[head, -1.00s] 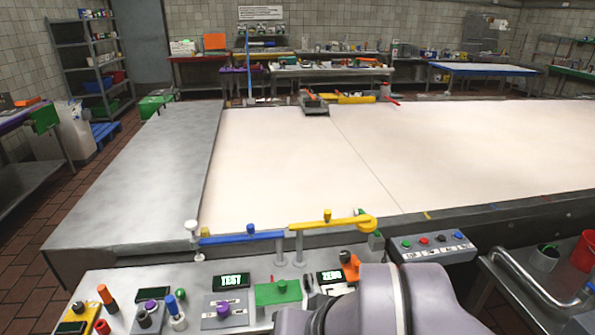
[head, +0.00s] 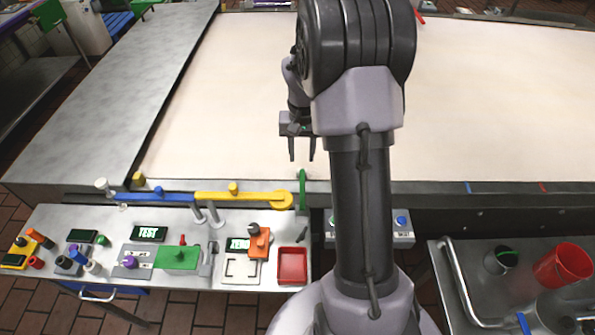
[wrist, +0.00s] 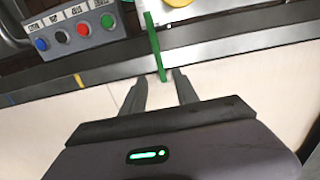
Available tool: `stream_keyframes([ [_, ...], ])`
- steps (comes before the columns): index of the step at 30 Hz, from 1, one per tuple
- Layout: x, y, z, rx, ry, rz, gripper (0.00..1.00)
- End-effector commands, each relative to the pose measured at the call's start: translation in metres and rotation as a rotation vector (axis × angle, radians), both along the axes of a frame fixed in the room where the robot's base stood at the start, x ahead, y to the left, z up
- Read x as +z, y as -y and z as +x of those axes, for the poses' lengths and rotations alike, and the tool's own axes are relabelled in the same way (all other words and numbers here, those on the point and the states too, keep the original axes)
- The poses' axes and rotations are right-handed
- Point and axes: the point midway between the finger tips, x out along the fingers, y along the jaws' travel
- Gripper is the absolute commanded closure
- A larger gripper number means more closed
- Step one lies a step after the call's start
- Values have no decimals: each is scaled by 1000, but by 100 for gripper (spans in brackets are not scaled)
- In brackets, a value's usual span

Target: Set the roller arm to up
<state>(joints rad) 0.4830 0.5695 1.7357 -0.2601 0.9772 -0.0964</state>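A blue bar (head: 160,197) and a yellow bar (head: 240,197) run end to end along the near edge of the pale belt. The yellow bar ends in a rounded tip at the right. A narrow green bar (head: 302,190) stands beside that tip; it also shows in the wrist view (wrist: 154,48). I cannot tell for certain which of these is the roller arm. My gripper (head: 302,158) is open and empty above the belt edge, just beyond the green bar. In the wrist view the green bar's end lies between and ahead of my fingertips (wrist: 157,78), with no clear contact.
A button box (wrist: 80,30) is near the green bar; my arm partly hides it in the head view. A steel bench (head: 110,215) holds displays, a green block (head: 178,257) and a red tray (head: 292,265). A red cup (head: 563,265) is at right. The belt (head: 230,90) is clear.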

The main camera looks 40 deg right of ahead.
Motion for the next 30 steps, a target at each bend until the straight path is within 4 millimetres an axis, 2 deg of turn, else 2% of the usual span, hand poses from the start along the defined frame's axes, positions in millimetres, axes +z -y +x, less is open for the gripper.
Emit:
stream_keyframes([
  [1,-20,0,-1,0,-4,2,64],
  [6,-70,0,-1,0,-3,1,64],
  [12,-107,0,0,0,-1,1,64],
  [16,-116,0,0,0,1,-1,64],
  [23,-116,0,0,0,1,-1,64],
  [29,-116,0,0,0,1,-1,99],
  [30,-116,0,0,0,1,-1,100],
])
